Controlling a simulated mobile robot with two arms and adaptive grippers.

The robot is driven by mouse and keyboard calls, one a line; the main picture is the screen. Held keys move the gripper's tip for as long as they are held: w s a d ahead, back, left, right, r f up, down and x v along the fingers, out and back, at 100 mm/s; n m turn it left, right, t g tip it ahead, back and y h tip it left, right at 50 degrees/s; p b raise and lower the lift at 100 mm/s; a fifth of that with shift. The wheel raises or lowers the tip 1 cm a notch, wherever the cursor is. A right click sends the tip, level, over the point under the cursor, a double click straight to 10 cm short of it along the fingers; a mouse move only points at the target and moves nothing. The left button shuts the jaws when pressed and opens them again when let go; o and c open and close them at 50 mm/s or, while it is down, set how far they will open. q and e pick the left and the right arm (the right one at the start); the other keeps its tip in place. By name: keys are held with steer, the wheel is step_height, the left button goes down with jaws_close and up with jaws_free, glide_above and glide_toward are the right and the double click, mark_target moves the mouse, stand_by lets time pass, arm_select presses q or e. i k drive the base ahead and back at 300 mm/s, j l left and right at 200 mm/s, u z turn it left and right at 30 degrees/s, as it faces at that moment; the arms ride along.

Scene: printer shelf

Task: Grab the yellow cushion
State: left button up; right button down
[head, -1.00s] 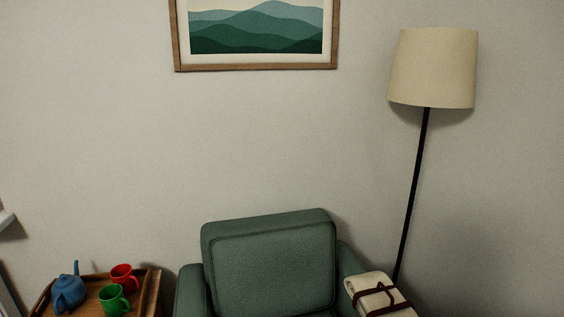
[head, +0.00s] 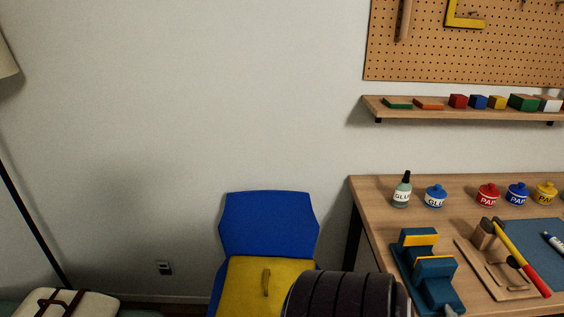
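The yellow cushion (head: 246,286) lies on the seat of a blue chair (head: 268,222) at the bottom middle of the head view. A strap-like handle (head: 266,282) shows on the cushion's upper face. The cushion's lower right part is hidden behind a dark ribbed cylindrical shape in front of it, and its near edge is cut off by the frame. Neither gripper is in view.
A wooden workbench (head: 372,187) stands right of the chair, with jars, a glue bottle (head: 402,190) and tools on it. A shelf (head: 388,113) and pegboard (head: 420,55) are above. A strapped cream bundle (head: 85,305) is at bottom left.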

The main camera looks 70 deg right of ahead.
mark_target(254, 287)
steer(key=z, duration=2.1)
steer(key=k+l+u, duration=0.15)
steer(key=u, duration=0.35)
steer(key=k+l+u, duration=0.15)
steer(key=u, duration=0.3)
steer(key=k+u, duration=0.15)
steer(key=u, duration=0.35)
